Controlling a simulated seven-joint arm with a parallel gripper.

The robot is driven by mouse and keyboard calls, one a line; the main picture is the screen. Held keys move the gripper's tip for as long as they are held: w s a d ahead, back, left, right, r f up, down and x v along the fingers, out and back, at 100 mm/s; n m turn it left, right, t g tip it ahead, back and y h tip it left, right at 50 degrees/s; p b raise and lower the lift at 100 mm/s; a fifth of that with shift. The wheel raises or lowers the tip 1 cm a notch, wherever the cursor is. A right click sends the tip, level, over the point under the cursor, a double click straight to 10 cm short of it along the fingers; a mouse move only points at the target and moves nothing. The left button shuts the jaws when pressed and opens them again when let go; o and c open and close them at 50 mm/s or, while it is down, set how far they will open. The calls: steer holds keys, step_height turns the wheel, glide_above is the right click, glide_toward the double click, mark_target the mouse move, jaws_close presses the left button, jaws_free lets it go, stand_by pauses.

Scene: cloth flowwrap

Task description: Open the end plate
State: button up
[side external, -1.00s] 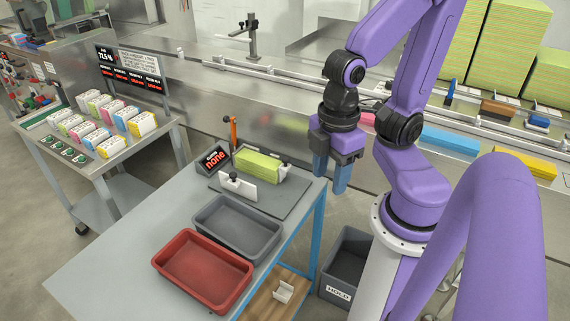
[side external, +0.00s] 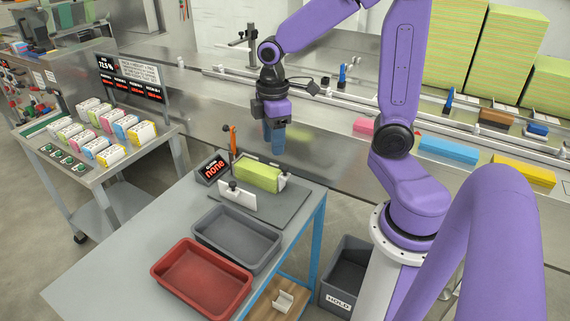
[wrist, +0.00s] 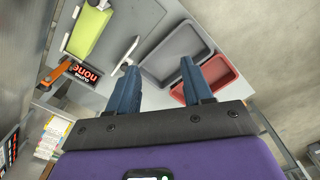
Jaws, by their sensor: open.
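The end plate looks to be the upright white plate (side external: 237,195) with a dark knob, standing on a dark base plate (side external: 285,207) at the front end of a yellow-green block (side external: 258,176). It also shows in the wrist view (wrist: 129,52), beside the green block (wrist: 88,30). A smaller white piece with a knob (side external: 284,181) stands at the block's right end. My gripper (side external: 274,150) points down above and behind the block, apart from it. In the wrist view its blue fingers (wrist: 158,85) are spread with nothing between them.
An orange-handled lever (side external: 233,140) and a small display reading "none" (side external: 212,170) stand left of the block. A grey tray (side external: 238,236) and a red tray (side external: 203,279) sit on the table in front. A steel conveyor (side external: 330,160) runs behind. The table's left part is clear.

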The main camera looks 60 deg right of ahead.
steer(key=m, duration=0.1)
glide_above(285, 167)
steer(key=f, duration=0.2)
step_height(285, 167, down, 17)
steer(key=shift+f, duration=0.1)
stand_by(0.4)
